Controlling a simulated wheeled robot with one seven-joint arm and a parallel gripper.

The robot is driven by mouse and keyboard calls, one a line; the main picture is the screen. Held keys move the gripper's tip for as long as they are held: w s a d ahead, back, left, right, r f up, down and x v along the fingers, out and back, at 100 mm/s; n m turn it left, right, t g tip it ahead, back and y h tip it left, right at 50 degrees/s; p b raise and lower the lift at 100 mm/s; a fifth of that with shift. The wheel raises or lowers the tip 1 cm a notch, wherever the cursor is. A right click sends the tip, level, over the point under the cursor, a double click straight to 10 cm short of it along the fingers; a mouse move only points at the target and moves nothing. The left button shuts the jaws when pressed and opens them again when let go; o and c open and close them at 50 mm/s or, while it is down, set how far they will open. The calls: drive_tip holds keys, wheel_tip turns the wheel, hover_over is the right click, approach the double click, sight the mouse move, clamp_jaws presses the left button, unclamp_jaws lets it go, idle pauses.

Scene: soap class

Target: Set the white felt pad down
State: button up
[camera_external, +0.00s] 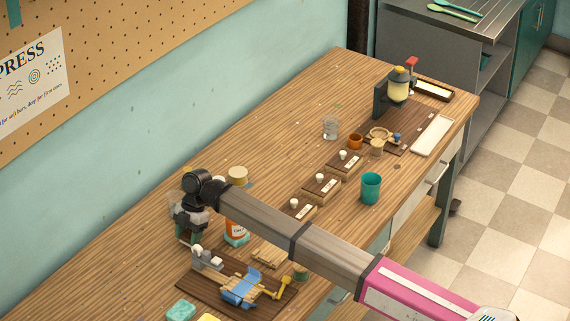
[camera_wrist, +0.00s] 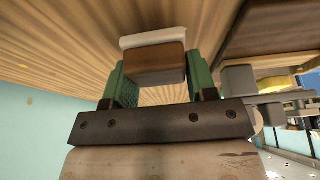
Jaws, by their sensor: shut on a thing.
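My gripper (camera_wrist: 156,76) is shut on a brown block with a white layer at its far end, which looks like the white felt pad (camera_wrist: 153,38). The brown part sits between the two green finger pads, and the white part sticks out beyond them toward the wooden tabletop (camera_wrist: 60,45). I cannot tell whether the white part touches the wood. In the external view my gripper (camera_external: 189,236) points down over the near left part of the bench, beside the dark board. The pad cannot be made out there.
A dark board (camera_external: 187,284) holds a grey block with white pegs (camera_external: 207,258) and a blue and yellow device (camera_external: 241,287). A teal cup (camera_external: 371,188) and small boards with white pieces stand farther right.

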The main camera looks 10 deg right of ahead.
drive_tip(key=shift+f, duration=0.5)
drive_tip(key=shift+f, duration=0.1)
drive_tip(key=o, duration=1)
drive_tip(key=v, duration=1.2)
